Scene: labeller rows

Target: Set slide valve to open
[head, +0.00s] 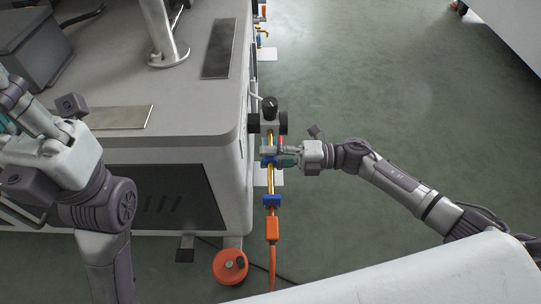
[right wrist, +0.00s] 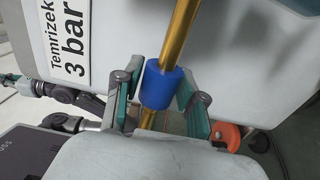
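The slide valve is a blue sleeve (right wrist: 160,85) on a brass pipe (right wrist: 181,32) in the right wrist view. In the head view the brass pipe (head: 271,181) runs down the side of the grey machine, with blue at my right gripper (head: 279,154) and a lower blue fitting (head: 272,201). My right gripper's fingers (right wrist: 162,98) stand on either side of the sleeve, with narrow gaps seeming to show, so it looks open around it. My left gripper (head: 6,124) shows only as a teal bit at the left edge; its fingers are mostly hidden.
The grey machine (head: 196,105) stands left of the pipe. A label reading "Temrizek 3 bar" (right wrist: 68,45) is beside the sleeve. A black knob (head: 270,107) sits above. An orange connector and hose (head: 273,229) hang below, near an orange round container (head: 230,266).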

